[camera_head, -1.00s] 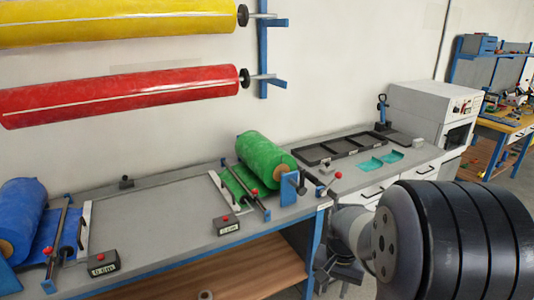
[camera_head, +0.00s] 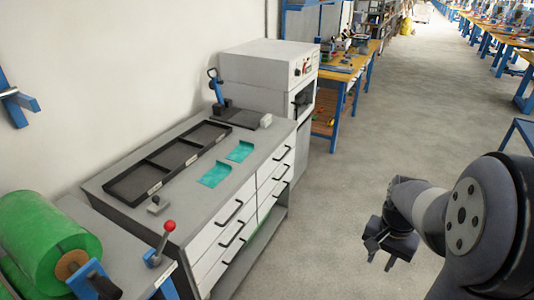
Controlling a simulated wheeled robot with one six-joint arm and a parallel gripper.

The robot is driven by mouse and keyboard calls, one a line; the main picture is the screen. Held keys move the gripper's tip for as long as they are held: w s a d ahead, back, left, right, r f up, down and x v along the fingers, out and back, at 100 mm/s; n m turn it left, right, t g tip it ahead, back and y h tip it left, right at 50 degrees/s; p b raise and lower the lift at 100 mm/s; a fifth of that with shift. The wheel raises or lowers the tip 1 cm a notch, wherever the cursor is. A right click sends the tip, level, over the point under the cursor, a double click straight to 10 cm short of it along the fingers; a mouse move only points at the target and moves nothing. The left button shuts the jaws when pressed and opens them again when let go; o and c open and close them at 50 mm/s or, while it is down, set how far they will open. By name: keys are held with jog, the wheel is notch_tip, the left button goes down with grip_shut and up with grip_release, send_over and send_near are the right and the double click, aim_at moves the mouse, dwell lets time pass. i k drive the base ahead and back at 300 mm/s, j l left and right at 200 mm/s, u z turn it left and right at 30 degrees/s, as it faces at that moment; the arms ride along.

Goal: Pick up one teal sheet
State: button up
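Two teal sheets lie apart on the grey top of the drawer cabinet (camera_head: 192,208). The nearer teal sheet (camera_head: 215,174) is close to the cabinet's front edge, and the farther teal sheet (camera_head: 240,151) lies beyond it to the right. Both look slightly curled. My gripper (camera_head: 384,262) hangs over the floor right of the cabinet, well away from the sheets. Its two fingers point down with a gap between them, and nothing shows in it.
A black three-compartment tray (camera_head: 170,160) lies behind the sheets. A hand lever tool (camera_head: 215,88) stands at the far end, beside a white machine (camera_head: 262,68). A green roll (camera_head: 45,240) and red-knobbed lever (camera_head: 169,226) are at lower left. The floor (camera_head: 400,140) at right is clear.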

aim_at(221, 170)
jog(key=i+l+u, duration=0.15)
jog(key=i+u, duration=0.2)
jog(key=i, duration=0.15)
jog(key=i+l+u, duration=0.35)
jog(key=i, duration=0.15)
jog(key=i+l+u, duration=0.6)
jog(key=u, duration=0.2)
jog(key=i+l+u, duration=0.15)
jog(key=l+u, duration=0.15)
jog(key=u, duration=0.15)
jog(key=i+l+u, duration=0.15)
jog(key=l+u, duration=0.7)
jog(key=i+l+u, duration=0.1)
jog(key=l+u, duration=0.35)
jog(key=j, duration=0.1)
